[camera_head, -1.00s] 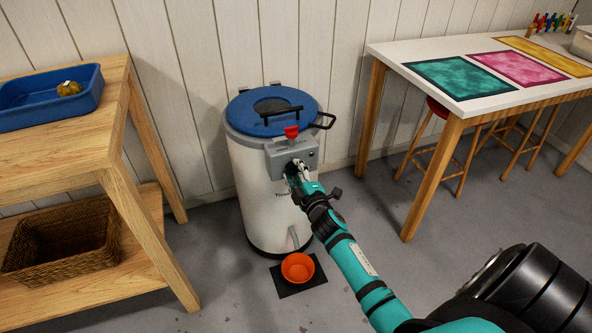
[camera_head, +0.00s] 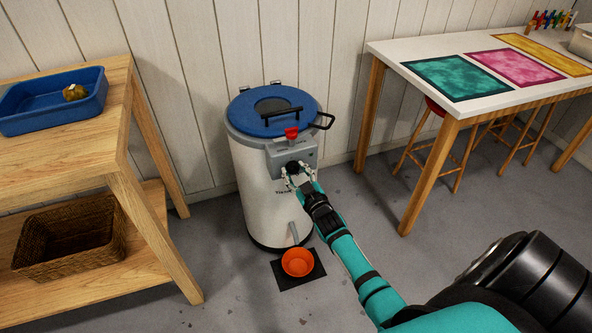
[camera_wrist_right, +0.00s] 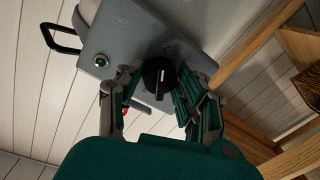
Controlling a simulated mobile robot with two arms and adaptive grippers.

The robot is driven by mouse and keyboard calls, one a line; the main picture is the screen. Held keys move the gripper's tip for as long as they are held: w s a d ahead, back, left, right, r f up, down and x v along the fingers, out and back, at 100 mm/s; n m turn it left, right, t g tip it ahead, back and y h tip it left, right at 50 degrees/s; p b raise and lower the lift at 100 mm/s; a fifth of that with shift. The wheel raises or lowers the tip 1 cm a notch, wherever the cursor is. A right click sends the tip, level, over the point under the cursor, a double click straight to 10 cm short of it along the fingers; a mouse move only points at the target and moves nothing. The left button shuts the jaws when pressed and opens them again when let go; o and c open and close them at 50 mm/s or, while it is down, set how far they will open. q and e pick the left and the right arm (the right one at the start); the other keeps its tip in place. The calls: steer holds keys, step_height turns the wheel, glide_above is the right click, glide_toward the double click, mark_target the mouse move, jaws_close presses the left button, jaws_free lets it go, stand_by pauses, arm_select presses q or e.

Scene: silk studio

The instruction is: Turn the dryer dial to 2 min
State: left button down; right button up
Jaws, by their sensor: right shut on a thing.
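The dryer (camera_head: 262,205) is a white drum with a blue lid. A grey control panel (camera_head: 303,153) on its front carries a black dial (camera_head: 292,167). My right gripper (camera_head: 299,178) is at the dial. In the right wrist view the black dial (camera_wrist_right: 158,77) has a pale pointer line, and my right gripper (camera_wrist_right: 157,90) is shut on it, one finger at each side. The time marks around the dial are too small to read. My left gripper is in neither view.
A red knob (camera_head: 291,133) sits above the dial, and a green button (camera_wrist_right: 100,61) shows on the panel. An orange bowl (camera_head: 297,262) stands on a dark mat below. A wooden table (camera_head: 60,150) is at left, a white-topped table (camera_head: 400,50) at right. Grey floor lies between.

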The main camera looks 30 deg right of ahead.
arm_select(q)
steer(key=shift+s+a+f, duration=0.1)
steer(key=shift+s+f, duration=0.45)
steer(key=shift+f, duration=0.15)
arm_select(e)
steer(key=shift+m, duration=0.8)
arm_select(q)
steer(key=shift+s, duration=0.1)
arm_select(e)
steer(key=shift+f, duration=0.1)
steer(key=o, duration=1.1)
steer(key=shift+o, duration=0.2)
steer(key=shift+s, duration=0.1)
steer(key=s+a, duration=0.2)
steer(key=s, duration=0.9)
steer(key=shift+s+r, duration=0.2)
steer(key=shift+s, duration=0.15)
